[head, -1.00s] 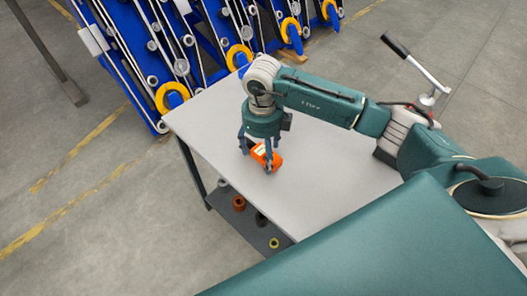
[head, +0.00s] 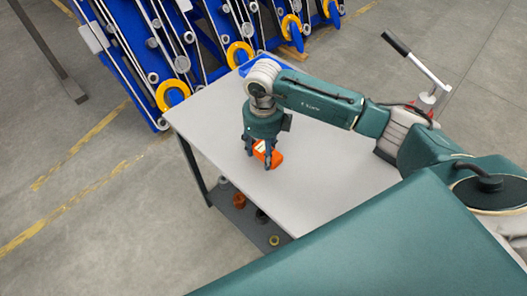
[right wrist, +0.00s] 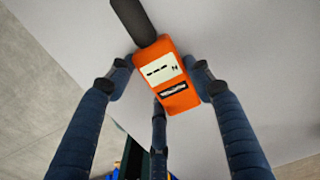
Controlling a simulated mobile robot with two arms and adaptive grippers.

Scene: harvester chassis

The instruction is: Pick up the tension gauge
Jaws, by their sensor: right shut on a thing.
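The tension gauge (head: 275,159) is an orange device with a pale display. It is at my right gripper (head: 260,160), over the left part of the grey table (head: 330,160). In the right wrist view the gauge (right wrist: 167,85) shows its display and a dark label, with a dark handle-like part at its top. The fingers of my right gripper (right wrist: 163,88) are shut on its sides, with a third finger below it. Whether the gauge touches the tabletop is hard to tell. My left gripper is not in view.
Blue chassis frames with yellow rings (head: 172,96) stand behind the table. A blue tray (head: 262,63) lies at the table's back edge, partly hidden by my arm. A lower shelf (head: 228,205) holds several small round parts. The tabletop right of the gauge is clear.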

